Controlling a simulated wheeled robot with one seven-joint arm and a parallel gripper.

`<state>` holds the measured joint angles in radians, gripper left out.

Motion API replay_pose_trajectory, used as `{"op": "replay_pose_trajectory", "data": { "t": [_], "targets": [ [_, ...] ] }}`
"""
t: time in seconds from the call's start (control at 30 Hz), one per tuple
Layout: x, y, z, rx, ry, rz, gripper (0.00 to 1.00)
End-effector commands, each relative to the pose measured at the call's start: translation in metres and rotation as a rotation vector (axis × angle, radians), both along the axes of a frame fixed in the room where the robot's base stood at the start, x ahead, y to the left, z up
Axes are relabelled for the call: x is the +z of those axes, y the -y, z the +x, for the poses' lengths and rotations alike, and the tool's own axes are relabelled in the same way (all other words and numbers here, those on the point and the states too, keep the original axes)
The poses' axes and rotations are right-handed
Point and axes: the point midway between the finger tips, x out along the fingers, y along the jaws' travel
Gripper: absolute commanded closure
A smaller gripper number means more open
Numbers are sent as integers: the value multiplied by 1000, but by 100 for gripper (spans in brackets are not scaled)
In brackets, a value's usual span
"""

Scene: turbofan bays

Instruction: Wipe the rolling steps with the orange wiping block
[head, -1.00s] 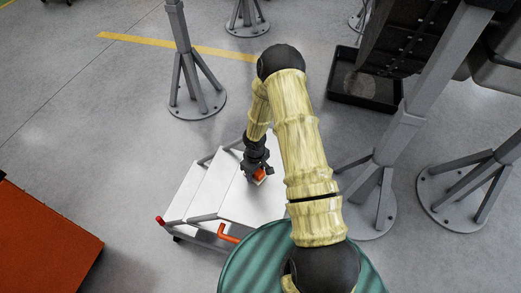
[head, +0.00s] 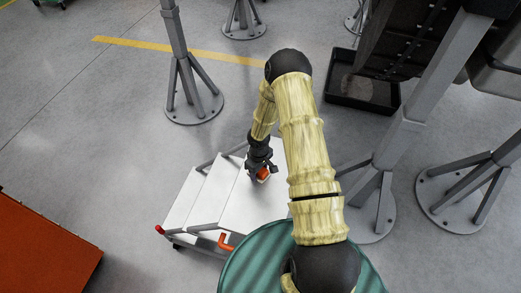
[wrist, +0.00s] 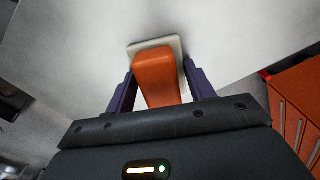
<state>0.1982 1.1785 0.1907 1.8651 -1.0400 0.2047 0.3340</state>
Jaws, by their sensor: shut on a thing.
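The rolling steps (head: 205,198) stand left of centre in the head view, with white treads and grey edges. My gripper (head: 262,172) is over the top tread, shut on the orange wiping block (head: 264,174). In the wrist view the orange block (wrist: 158,78) sits between the two dark fingers of my gripper (wrist: 160,88). Its pale pad (wrist: 180,46) faces the white tread (wrist: 225,35) and appears to be at or very near it. The exact contact is hidden.
Grey stands (head: 193,100) are bolted to the floor behind and to the right (head: 375,190). A black tray (head: 365,92) lies at the back right. An orange cabinet (head: 45,245) stands at the left, with open floor between it and the steps.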

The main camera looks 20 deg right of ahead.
Motion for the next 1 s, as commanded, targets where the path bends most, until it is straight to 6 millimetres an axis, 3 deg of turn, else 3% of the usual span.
{"op": "replay_pose_trajectory", "data": {
  "t": [0.2,0.27,0.33,1.0],
  "targets": [
    [2,7,4,5,-1,1,71],
    [7,6,4,8,-1,0,71],
    [28,6,5,9,4,0,71],
    [81,3,4,15,0,0,71]
  ]
}}
